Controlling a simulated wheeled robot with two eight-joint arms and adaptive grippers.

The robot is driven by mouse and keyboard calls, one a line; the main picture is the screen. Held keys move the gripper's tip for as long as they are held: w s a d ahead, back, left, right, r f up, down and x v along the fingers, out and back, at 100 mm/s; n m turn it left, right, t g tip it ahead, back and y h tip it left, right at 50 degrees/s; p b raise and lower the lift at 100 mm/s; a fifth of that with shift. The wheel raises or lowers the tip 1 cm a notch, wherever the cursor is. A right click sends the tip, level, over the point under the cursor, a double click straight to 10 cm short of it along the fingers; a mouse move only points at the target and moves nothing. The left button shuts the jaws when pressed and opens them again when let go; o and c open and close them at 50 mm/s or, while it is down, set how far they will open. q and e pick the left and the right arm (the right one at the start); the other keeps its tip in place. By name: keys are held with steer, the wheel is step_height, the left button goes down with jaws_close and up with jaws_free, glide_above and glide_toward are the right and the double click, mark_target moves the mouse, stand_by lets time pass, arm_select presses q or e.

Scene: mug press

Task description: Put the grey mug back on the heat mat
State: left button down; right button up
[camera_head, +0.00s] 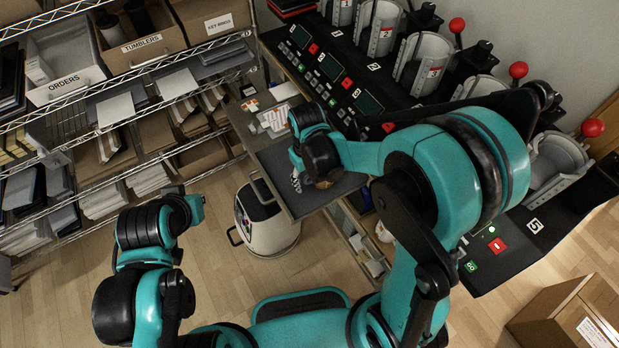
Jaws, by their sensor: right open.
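My right gripper (297,183) is over the dark grey work surface (277,157) of the low bench, pointing down. Its fingertips are small and partly hidden by my wrist; it is open, and I see nothing held in it. I cannot pick out the grey mug; my right arm covers part of the bench. I cannot tell whether the dark surface is the heat mat. A whitish rounded thing (384,233) shows partly beside my right arm, too covered to name.
Several numbered presses (428,62) with red-knobbed levers line the back right. Wire shelves with an ORDERS box (62,75) and a TUMBLERS bin (140,47) stand left. A cardboard box (570,315) is lower right.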

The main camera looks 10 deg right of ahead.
step_height(320, 180, up, 11)
steer(key=shift+a+r+p, duration=0.1)
steer(key=shift+p, duration=1.1)
steer(key=s+d+r+m+t, duration=0.4)
steer(key=s+d+r+t, duration=0.1)
steer(key=s+d+t, duration=0.2)
steer(key=shift+s+d+r, duration=0.25)
steer(key=shift+s+d, duration=0.6)
steer(key=shift+d, duration=0.25)
step_height(320, 180, down, 12)
steer(key=b, duration=1.2)
steer(key=shift+f, duration=0.15)
steer(key=shift+c, duration=0.3)
